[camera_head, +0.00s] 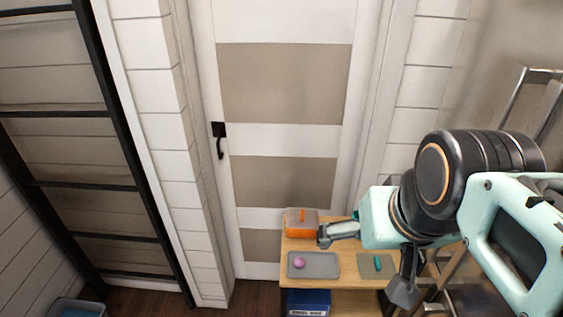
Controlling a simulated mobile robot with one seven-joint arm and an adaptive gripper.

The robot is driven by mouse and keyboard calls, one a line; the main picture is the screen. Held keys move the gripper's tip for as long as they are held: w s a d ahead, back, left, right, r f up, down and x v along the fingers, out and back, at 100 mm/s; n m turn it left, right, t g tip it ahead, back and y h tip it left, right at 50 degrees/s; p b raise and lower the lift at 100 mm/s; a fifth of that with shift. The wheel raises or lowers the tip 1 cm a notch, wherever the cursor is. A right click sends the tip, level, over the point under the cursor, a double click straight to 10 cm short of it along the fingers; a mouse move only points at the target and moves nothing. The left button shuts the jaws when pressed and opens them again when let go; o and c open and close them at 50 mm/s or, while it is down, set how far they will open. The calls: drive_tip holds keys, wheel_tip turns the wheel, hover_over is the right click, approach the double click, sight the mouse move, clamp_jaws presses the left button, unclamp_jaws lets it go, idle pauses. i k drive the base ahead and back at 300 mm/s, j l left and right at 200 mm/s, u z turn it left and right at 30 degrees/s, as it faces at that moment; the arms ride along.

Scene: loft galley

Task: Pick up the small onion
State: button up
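The small onion (299,263) looks like a small pink-purple ball. It rests on a grey tray (325,270) at the left front of a wooden table. My gripper (362,266) is above the table, to the right of the onion and apart from it. Its two fingers are spread wide, one toward the tray side and one toward the right, with nothing seen between them in its hold. My arm hides the right part of the table.
An orange container (299,226) stands behind the tray. A green object (377,262) lies on a grey-green mat (367,271) to the right. A blue box (308,301) is on the shelf below. A door (280,140) stands behind the table.

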sight(299, 262)
drive_tip(key=u, duration=0.3)
drive_tip(key=i+j+z, duration=0.2)
drive_tip(key=j+z, duration=0.15)
drive_tip(key=j, duration=0.15)
drive_tip(key=i, duration=0.3)
drive_tip(key=j, duration=1.85)
drive_tip(key=l, duration=0.7)
drive_tip(key=i+z, duration=0.05)
